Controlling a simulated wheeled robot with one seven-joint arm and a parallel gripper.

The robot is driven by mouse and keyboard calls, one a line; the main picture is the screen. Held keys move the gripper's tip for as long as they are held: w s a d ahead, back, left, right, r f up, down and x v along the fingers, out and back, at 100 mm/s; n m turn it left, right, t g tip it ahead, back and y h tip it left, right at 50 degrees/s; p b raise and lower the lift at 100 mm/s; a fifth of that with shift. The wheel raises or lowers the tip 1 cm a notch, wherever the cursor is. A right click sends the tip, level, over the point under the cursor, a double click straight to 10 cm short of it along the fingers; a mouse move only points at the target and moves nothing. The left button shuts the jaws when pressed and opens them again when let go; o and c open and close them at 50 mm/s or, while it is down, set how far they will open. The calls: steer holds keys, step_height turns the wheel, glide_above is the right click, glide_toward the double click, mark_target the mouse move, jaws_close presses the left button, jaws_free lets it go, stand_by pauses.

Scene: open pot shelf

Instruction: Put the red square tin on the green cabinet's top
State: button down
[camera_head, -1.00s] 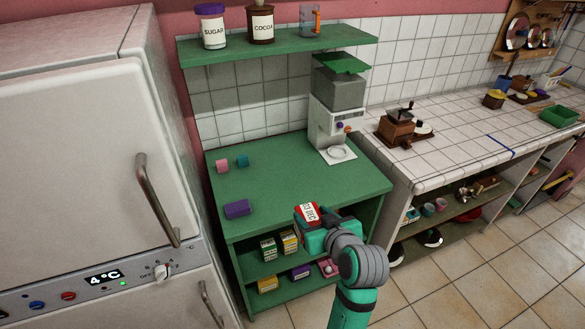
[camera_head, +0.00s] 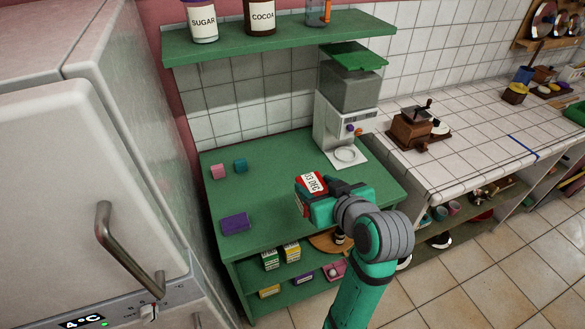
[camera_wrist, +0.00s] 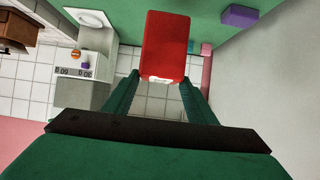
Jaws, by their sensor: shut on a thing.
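The red square tin (camera_head: 310,184) has a white label with dark lettering on one face. My gripper (camera_head: 325,196) is shut on it and holds it above the front right part of the green cabinet's top (camera_head: 275,205). In the wrist view the red tin (camera_wrist: 165,45) sits between the tips of my gripper's two fingers (camera_wrist: 160,80). The gap between tin and cabinet top is hard to judge from the head view. My gripper and arm hide part of the cabinet's front right edge.
A purple box (camera_head: 235,223), a pink block (camera_head: 218,171) and a teal block (camera_head: 240,165) stand on the cabinet top's left part. A white dispenser (camera_head: 345,110) stands at the back right. The top's middle is clear. A green shelf (camera_head: 280,41) hangs above.

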steer(key=w+a+f, duration=0.9)
steer(key=w+f, duration=0.1)
steer(key=f, duration=0.3)
steer(key=shift+w+a, duration=0.2)
steer(key=shift+a, duration=0.05)
steer(key=c, duration=0.8)
jaws_free()
steer(key=shift+f, duration=0.1)
steer(key=shift+o, duration=0.2)
